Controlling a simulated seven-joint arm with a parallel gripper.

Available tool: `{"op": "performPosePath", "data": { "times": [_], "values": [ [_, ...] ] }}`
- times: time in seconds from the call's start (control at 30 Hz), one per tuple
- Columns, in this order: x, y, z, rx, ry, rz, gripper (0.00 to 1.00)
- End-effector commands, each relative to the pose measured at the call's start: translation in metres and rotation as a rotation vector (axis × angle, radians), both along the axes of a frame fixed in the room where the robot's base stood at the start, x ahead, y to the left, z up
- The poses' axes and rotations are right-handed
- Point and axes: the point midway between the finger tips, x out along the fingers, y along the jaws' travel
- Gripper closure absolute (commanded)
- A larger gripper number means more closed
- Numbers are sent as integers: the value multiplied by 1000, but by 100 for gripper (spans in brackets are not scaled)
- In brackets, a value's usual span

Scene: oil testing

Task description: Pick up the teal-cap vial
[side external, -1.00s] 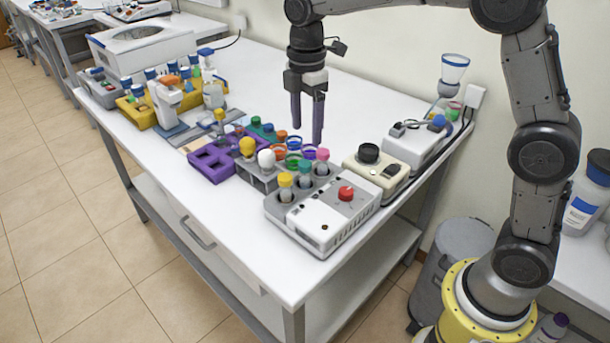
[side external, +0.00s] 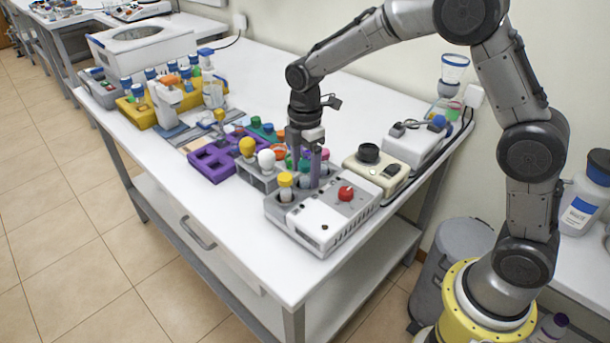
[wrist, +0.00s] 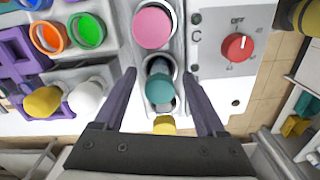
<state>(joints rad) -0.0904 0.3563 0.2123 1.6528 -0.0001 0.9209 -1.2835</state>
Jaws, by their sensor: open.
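The teal-cap vial (wrist: 159,88) stands in the middle slot of the grey machine (side external: 322,226). In the wrist view its cap lies between the two purple fingers of my gripper (wrist: 159,74), with a gap on each side. My gripper is open and empty. In the side external view my gripper (side external: 304,172) is low over the machine's slots, and the teal cap (side external: 304,164) shows only partly between the fingers. A pink-cap vial (wrist: 152,27) and a yellow-cap vial (wrist: 164,126) stand in the slots on either side of it.
The machine's red knob (side external: 346,192) is right of the slots. A grey rack with white (side external: 266,159) and yellow (side external: 247,146) caps and a purple rack (side external: 207,162) stand to the left. A beige device with a black knob (side external: 369,153) stands behind. The table front is clear.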

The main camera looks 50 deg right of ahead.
Motion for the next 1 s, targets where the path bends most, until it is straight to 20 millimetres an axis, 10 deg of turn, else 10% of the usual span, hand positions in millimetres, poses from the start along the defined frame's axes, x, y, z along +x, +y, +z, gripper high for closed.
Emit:
{"op": "performPosePath", "data": {
  "times": [0.17,0.57,1.0],
  "values": [
    [0,0,0,0,0,0,29],
    [0,0,0,0,-1,0,100],
    [1,0,5,0,-3,0,100]
  ]
}}
